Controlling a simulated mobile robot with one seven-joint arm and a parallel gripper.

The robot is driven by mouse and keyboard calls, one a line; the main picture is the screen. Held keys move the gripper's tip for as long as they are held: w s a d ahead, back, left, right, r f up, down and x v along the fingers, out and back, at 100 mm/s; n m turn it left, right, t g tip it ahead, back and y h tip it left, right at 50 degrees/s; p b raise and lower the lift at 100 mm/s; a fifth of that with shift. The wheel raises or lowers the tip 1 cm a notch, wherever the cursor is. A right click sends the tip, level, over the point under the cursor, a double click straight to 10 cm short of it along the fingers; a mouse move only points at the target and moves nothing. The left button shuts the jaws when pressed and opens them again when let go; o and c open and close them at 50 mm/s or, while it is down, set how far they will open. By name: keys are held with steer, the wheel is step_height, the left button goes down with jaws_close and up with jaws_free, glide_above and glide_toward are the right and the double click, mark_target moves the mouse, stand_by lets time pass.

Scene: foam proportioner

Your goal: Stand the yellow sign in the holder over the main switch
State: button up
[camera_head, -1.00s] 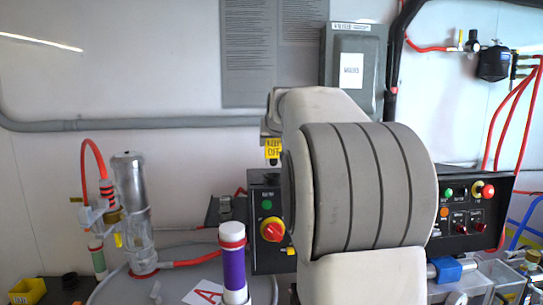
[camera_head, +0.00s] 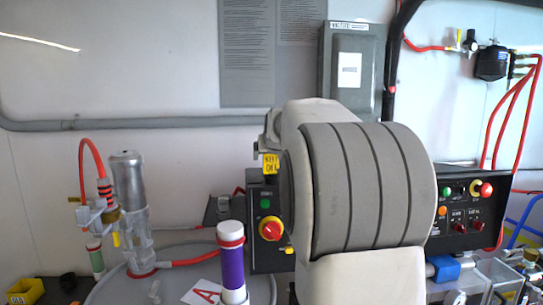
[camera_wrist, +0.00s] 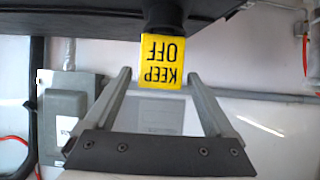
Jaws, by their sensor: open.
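The yellow "KEEP OFF" sign (camera_head: 271,163) is upright at the top edge of the black control panel (camera_head: 263,200), above the red main switch (camera_head: 270,229). In the wrist view the sign (camera_wrist: 162,62) appears upside down, with its lower edge at a dark holder (camera_wrist: 163,18). My gripper (camera_wrist: 160,76) is open, with one finger on each side of the sign's top end. A gap shows between each finger and the sign. In the head view my arm hides much of the gripper, and how deep the sign sits in the holder cannot be told.
A grey electrical box (camera_head: 352,68) hangs on the wall behind my arm. A clear cylinder with a red hose (camera_head: 131,200) and a purple bottle (camera_head: 233,265) stand at the left.

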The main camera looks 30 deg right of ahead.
steer(key=shift+r, duration=0.1)
steer(key=b+v, duration=0.1)
steer(key=v, duration=1.1)
